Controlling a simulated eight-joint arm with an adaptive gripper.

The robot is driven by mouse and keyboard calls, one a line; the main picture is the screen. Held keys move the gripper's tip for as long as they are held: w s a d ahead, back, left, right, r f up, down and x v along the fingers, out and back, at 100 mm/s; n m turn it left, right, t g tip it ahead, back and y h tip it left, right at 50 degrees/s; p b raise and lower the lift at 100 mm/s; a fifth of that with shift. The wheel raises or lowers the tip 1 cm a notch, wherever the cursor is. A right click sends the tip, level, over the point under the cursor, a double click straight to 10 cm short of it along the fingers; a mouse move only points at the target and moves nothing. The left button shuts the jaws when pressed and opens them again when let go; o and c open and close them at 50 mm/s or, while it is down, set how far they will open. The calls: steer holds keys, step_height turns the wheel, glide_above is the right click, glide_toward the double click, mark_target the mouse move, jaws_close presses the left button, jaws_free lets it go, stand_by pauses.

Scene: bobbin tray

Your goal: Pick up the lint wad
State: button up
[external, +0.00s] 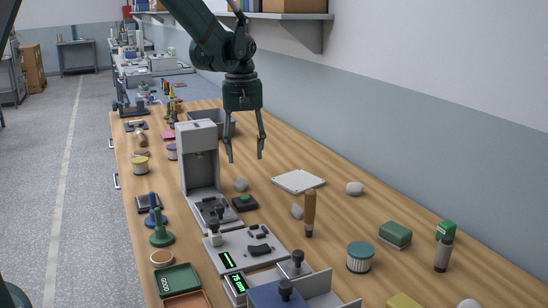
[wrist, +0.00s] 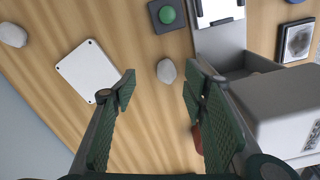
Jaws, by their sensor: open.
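A small grey lump that looks like the lint wad (external: 241,184) lies on the wooden bench beside the grey press stand. In the wrist view the same lump (wrist: 166,71) shows in the gap between the fingertips, toward their far end. My gripper (external: 245,158) is open and empty, pointing down above the bench, apart from the lump. Its two green-padded fingers also show in the wrist view (wrist: 160,82). Similar pale lumps lie near the wooden-handled tool (external: 297,211) and beyond the white plate (external: 354,188); I cannot tell for certain which are lint.
The grey press stand (external: 199,160) rises close to the left of my gripper. A dark box with a green button (external: 245,203) sits in front of the lump. A white plate (external: 299,181) lies to the right. Bare wood surrounds the lump on the plate side.

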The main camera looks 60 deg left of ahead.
mark_target(241, 179)
steer(key=shift+n, duration=0.4)
steer(key=shift+s+a+f+p, duration=0.1)
steer(key=shift+a+f+p, duration=0.1)
steer(key=shift+a+f, duration=0.55)
steer(key=shift+s+a+f+p, duration=0.15)
steer(key=shift+a+f, duration=0.3)
steer(key=shift+a, duration=0.45)
steer(key=shift+f, duration=0.1)
steer(key=shift+f, duration=1.15)
steer(key=shift+f, duration=0.1)
steer(key=shift+f, duration=2.55)
steer(key=c, duration=0.8)
